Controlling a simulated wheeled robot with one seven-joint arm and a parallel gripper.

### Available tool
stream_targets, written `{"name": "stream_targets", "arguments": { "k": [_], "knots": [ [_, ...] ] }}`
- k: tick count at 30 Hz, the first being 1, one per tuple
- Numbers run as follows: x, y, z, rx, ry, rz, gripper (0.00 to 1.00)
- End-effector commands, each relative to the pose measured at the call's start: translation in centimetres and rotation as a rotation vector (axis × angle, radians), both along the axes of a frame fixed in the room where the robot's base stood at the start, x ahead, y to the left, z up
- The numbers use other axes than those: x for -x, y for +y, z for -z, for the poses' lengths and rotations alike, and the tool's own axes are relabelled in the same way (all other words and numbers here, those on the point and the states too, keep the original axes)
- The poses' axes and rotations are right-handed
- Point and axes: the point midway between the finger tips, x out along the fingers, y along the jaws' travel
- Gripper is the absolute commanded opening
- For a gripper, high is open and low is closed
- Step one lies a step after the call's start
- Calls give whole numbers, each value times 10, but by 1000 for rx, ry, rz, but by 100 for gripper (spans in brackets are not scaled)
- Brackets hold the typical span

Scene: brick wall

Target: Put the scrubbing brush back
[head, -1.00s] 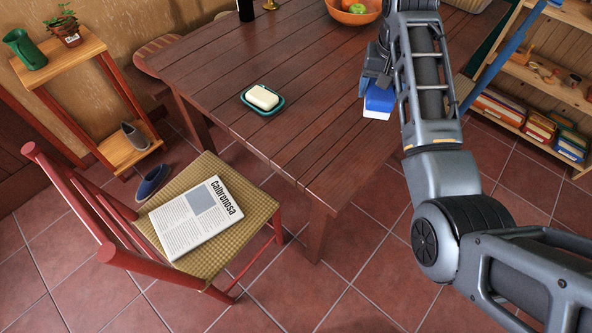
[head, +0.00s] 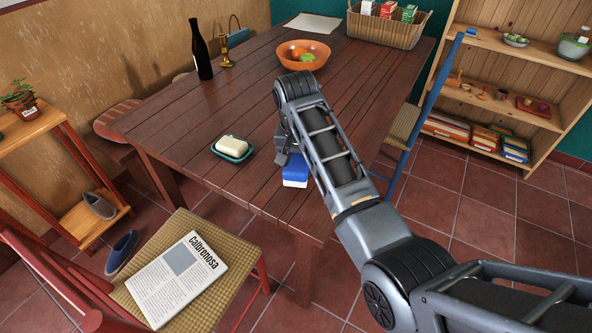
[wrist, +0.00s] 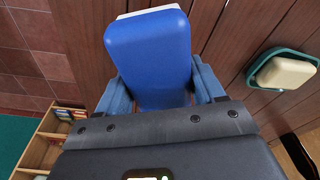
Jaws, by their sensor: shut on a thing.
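The scrubbing brush has a blue back and a pale underside. In the head view the brush (head: 295,171) is over the right part of the wooden table, partly hidden by my arm. In the wrist view the brush (wrist: 150,60) fills the top middle, held between the two blue-grey fingers. My gripper (head: 289,152) is shut on it; in the wrist view my gripper (wrist: 158,92) has one finger on each side of the brush. I cannot tell whether the brush touches the tabletop.
A teal soap dish (head: 232,157) with a cream soap bar (head: 233,145) is on the table (head: 190,135). An orange fruit bowl (head: 304,60), bottle (head: 200,50), candlestick (head: 226,55) and basket (head: 385,32) stand farther back. A blue chair (head: 408,122) and wooden shelf (head: 540,65) are right.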

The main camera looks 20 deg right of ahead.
Motion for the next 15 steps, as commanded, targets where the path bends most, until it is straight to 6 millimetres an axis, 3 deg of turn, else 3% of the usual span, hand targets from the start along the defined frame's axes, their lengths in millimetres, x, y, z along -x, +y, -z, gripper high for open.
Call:
{"name": "stream_targets", "arguments": {
  "k": [5, 10, 15],
  "knots": [
    [-1, 5, 11, 0, 1, 0, 40],
    [0, 5, 35, 0, 2, 0, 40],
    [-1, 5, 43, 0, 0, 0, 40]
  ]
}}
